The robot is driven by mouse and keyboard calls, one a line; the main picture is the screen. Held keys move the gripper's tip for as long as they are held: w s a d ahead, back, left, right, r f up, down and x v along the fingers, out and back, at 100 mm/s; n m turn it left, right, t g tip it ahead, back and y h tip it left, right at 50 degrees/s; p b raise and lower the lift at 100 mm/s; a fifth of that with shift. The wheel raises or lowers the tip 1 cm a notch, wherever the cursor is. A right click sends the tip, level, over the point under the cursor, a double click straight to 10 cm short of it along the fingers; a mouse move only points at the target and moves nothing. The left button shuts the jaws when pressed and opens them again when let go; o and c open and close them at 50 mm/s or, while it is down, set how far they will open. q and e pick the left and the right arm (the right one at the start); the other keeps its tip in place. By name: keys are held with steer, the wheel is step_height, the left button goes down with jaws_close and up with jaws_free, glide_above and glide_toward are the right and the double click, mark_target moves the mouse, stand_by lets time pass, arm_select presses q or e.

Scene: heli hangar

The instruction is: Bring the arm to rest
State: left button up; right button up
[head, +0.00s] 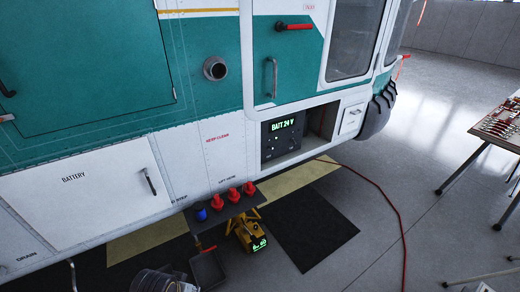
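Neither gripper can be made out in the head view, so I cannot see whether they hold anything. A dark, partly see-through shape (160,281) is cut off at the bottom edge, left of the middle; I cannot tell what it is. A small pale shape (481,287) at the bottom right edge is also too cut off to identify.
A teal and white helicopter (100,140) fills the left and middle, with an open bay holding a "BATT 24 V" panel (283,135). Below are a small shelf (228,211) with red and blue caps, a yellow unit (250,236), black mat (310,228), red cable (392,205) and right-hand table (480,138).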

arm_select(q)
steer(key=s+f+g, duration=0.1)
steer(key=s+f, duration=0.1)
steer(key=f, duration=1.4)
steer(key=s+f, duration=0.3)
steer(key=f, duration=1.2)
steer(key=s+a+f, duration=0.2)
steer(key=s+f, duration=0.7)
steer(key=s, duration=0.1)
steer(key=s+a+f+g+b, duration=0.1)
steer(key=s+a+f, duration=0.1)
steer(key=s+f, duration=0.8)
steer(key=shift+s+a, duration=0.15)
steer(key=shift+s, duration=0.35)
